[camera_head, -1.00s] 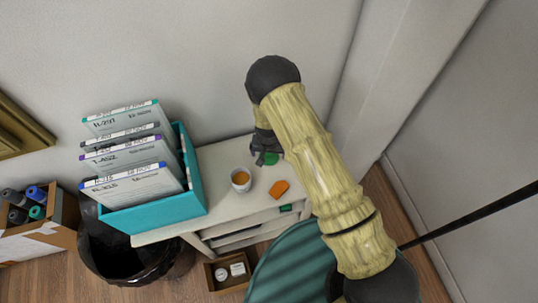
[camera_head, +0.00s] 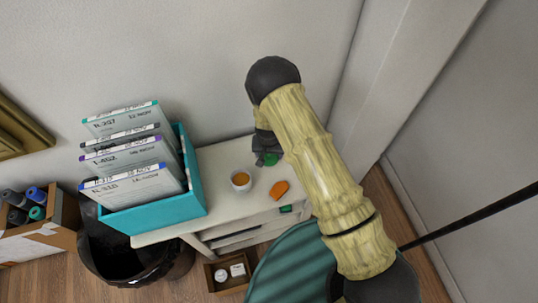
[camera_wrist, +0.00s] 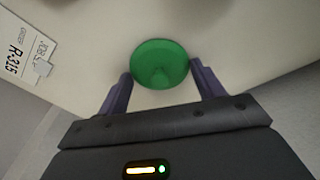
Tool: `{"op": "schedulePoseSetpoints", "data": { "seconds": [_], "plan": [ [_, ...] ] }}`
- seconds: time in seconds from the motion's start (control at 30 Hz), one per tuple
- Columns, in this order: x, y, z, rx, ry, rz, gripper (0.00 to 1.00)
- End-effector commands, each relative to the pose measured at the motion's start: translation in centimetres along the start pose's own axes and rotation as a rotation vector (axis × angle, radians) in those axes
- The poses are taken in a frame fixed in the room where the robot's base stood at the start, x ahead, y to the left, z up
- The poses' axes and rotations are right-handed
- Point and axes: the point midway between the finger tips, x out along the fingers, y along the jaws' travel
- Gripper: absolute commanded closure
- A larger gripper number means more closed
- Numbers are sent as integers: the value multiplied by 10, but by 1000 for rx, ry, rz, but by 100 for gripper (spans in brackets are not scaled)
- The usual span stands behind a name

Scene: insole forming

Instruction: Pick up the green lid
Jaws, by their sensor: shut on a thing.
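In the wrist view the lid (camera_wrist: 160,55) sits between the two purple fingers of my gripper (camera_wrist: 161,76). In the head view the lid (camera_head: 271,160) shows only as a small green patch beneath my gripper (camera_head: 266,158), at the right part of the white cabinet top. My gripper is shut on the lid. The arm hides part of this area, and I cannot tell whether the lid is clear of the surface.
A black-lined bin (camera_head: 110,262) is below left. The wall is close behind.

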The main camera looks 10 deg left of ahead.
Motion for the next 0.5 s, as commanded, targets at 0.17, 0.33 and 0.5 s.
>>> {"op": "schedulePoseSetpoints", "data": {
  "seconds": [0.17,0.33,0.5],
  "plan": [
    [-10,0,-2,-1,2,0,54],
    [-32,-1,-5,-1,3,-2,54],
    [-64,-1,-9,-1,5,-2,54]
  ]
}}
